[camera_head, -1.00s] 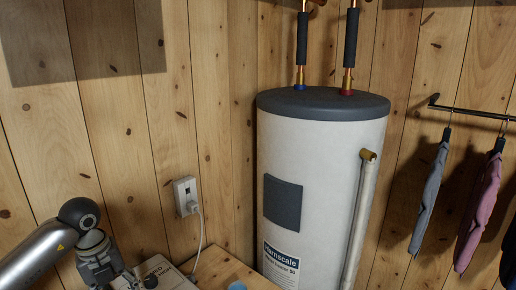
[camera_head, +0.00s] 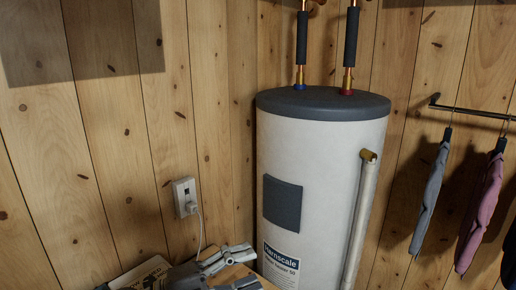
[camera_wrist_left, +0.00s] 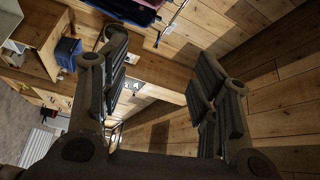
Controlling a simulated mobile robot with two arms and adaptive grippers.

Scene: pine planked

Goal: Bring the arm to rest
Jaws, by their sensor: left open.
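My left gripper (camera_head: 252,267) is low in the head view, over the wooden top beside the water heater. Its two grey fingers point right and stand apart, with nothing between them. In the left wrist view the same gripper (camera_wrist_left: 160,80) shows two dark fingers spread wide, with only the room behind them. The rest of my left arm is mostly below the head view's lower edge. My right gripper is not in view.
A white water heater (camera_head: 320,180) with a grey lid stands just right of the gripper. A wall socket (camera_head: 186,197) with a plug and cord is on the planked wall. A printed box (camera_head: 143,274) lies lower left. Garments (camera_head: 428,198) hang from a rail (camera_head: 470,110) at right.

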